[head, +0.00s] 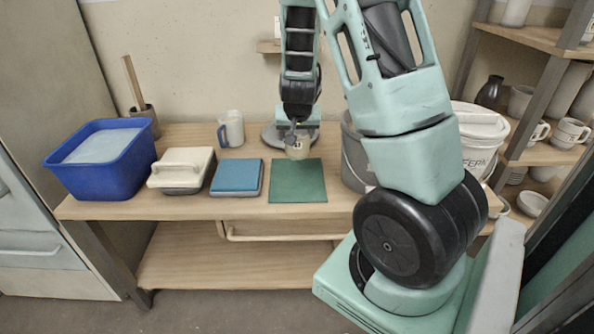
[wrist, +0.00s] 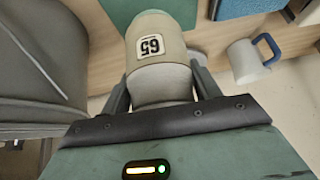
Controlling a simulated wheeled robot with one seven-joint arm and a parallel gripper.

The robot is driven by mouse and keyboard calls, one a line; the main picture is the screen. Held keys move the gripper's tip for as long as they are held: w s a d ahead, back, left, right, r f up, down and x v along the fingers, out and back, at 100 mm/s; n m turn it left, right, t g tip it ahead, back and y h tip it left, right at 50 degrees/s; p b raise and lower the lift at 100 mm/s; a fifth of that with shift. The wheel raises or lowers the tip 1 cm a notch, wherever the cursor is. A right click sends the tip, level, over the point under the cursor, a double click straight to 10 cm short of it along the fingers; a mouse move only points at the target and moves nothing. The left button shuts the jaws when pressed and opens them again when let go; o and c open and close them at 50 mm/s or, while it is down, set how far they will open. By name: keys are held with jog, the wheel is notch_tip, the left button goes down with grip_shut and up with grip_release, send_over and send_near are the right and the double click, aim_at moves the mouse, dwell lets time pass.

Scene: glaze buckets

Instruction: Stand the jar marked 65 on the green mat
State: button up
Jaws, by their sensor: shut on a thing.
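The jar marked 65 (wrist: 152,50) is beige above and paler grey below, with its label showing upside down in the wrist view. My gripper (wrist: 162,85) is shut on it, one finger on each side. In the head view the small jar (head: 299,151) hangs from my gripper (head: 296,140) at the far edge of the green mat (head: 298,184). The mat looks bare there. Part of the mat (wrist: 120,10) also shows beyond the jar in the wrist view. I cannot tell how high the jar is above the bench.
A blue tile or pad (head: 237,177) lies left of the mat, then a lidded cream box (head: 181,170) and a blue tub (head: 100,160). A mug (head: 231,128) stands behind. A grey bucket (head: 354,155) stands right of the mat, partly behind my arm.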

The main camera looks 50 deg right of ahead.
aim_at(297, 157)
notch_tip(297, 157, down, 8)
jog(key=shift+f+b, duration=0.25)
jog(key=shift+b, duration=0.75)
jog(key=shift+r, duration=0.1)
jog(key=o, duration=1.2)
